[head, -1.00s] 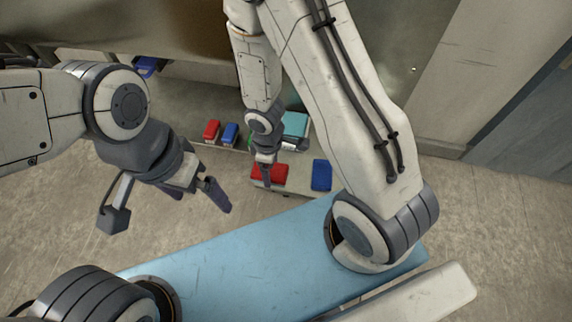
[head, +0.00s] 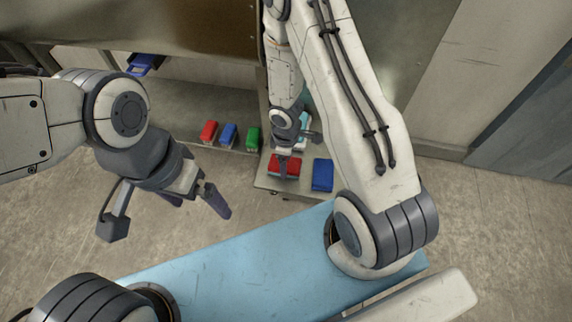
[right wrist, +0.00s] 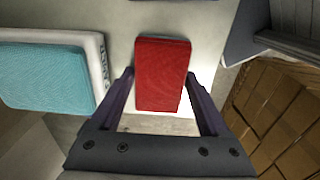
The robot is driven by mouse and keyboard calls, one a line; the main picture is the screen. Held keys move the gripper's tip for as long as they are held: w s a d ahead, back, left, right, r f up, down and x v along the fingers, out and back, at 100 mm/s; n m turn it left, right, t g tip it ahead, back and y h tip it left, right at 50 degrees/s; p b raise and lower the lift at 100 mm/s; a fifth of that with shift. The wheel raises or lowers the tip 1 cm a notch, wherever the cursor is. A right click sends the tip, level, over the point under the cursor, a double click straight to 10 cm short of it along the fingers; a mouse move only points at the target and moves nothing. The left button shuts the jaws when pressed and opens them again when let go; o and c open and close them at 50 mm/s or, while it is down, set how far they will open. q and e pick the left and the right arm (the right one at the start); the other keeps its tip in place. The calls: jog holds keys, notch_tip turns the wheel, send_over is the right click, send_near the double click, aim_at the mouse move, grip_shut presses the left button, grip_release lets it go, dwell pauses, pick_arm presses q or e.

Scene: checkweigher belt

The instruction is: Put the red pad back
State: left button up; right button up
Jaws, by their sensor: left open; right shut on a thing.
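The red pad (head: 284,169) is at my right gripper (head: 285,160), near the left part of the pale shelf (head: 270,184) in the head view. In the right wrist view the red pad (right wrist: 162,75) lies between the two fingers of my right gripper (right wrist: 160,82), which is shut on it. The wrist and fingers partly cover the pad in the head view. I cannot tell whether its underside touches the shelf. My left gripper (head: 197,203) is open and empty, hanging over the floor left of the shelf.
A blue pad (head: 322,175) lies just right of the red one. A teal pad (right wrist: 45,75) on a white piece is to the left in the wrist view. Small red (head: 208,132), blue (head: 228,135) and green (head: 253,138) blocks stand left. A light-blue belt (head: 230,255) is in front.

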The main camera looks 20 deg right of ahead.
jog(key=o, duration=1.2)
jog(key=shift+r, duration=0.1)
notch_tip(320, 180, up, 12)
jog(key=p, duration=1.2)
jog(key=shift+f, duration=0.25)
notch_tip(320, 180, down, 12)
jog(key=b, duration=1.2)
jog(key=shift+f, duration=0.1)
jog(key=shift+r+p, duration=0.8)
jog(key=shift+r, duration=0.2)
